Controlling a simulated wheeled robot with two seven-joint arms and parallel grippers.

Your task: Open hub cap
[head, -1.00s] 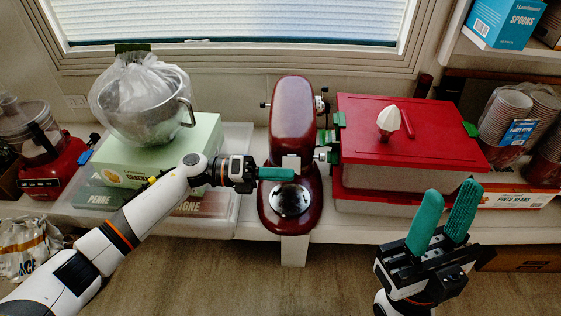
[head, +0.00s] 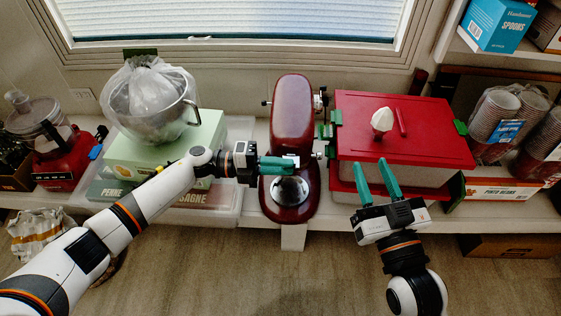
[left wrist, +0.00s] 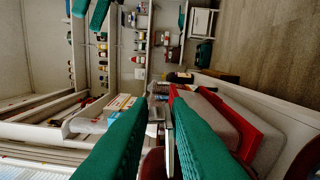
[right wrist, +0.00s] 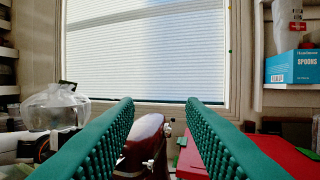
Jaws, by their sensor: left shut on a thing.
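The red stand mixer (head: 293,110) stands on the shelf with its head toward me. A small pale hub cap (head: 291,159) shows at the front of the head, partly hidden by my left gripper. My left gripper (head: 290,166) comes in from the left and is shut on the hub cap at the mixer's front. In the left wrist view a thin pale piece stands between its green fingers. My right gripper (head: 370,164) is open and empty, in front of the red-lidded bin; its spread fingers frame the right wrist view (right wrist: 158,103).
Left of the mixer, a steel bowl (head: 166,122) with a plastic bag sits on a green box (head: 130,165). Right of it is a red-lidded bin (head: 425,125) with a white-tipped tool (head: 382,119) on top. Stacked cups (head: 497,112) stand further right.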

